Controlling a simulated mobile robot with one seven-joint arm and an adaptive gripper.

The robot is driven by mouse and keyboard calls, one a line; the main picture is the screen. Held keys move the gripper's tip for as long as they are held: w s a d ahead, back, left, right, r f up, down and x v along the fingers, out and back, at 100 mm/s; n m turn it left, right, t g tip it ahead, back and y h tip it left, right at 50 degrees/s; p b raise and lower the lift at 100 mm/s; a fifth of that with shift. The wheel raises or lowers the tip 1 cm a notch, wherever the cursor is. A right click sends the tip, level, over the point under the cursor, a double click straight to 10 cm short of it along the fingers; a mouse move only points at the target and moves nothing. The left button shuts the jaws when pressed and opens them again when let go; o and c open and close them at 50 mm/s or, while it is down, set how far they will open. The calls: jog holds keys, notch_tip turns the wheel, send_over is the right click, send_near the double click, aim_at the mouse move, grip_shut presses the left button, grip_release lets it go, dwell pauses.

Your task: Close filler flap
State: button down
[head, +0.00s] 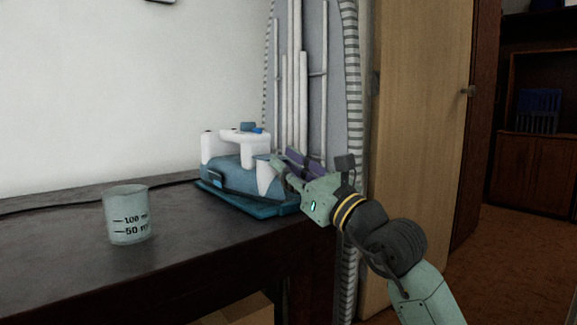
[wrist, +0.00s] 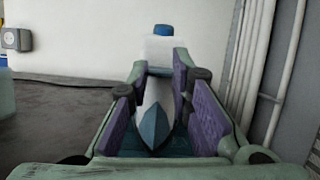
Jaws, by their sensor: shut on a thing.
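A blue and white steam iron (head: 232,178) stands on a teal base (head: 245,203) near the right end of the dark table. Small blue parts (head: 248,128) sit on top of its white handle, and one also shows in the wrist view (wrist: 162,30). I cannot tell for certain which part is the filler flap. My gripper (head: 280,165) is at the iron's right end. In the wrist view its purple-padded fingers (wrist: 165,76) lie on either side of the iron's white and blue front (wrist: 155,128), shut on it. The exact contact is hidden.
A beaker (head: 128,215) with volume marks stands on the table (head: 60,250) at the left. An upright ironing board with white legs (head: 303,90) leans behind the iron. A wooden door (head: 418,120) is at the right. The table front is clear.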

jog(key=c, duration=1.5)
grip_release()
jog(key=shift+o, duration=0.2)
notch_tip(320, 180, up, 10)
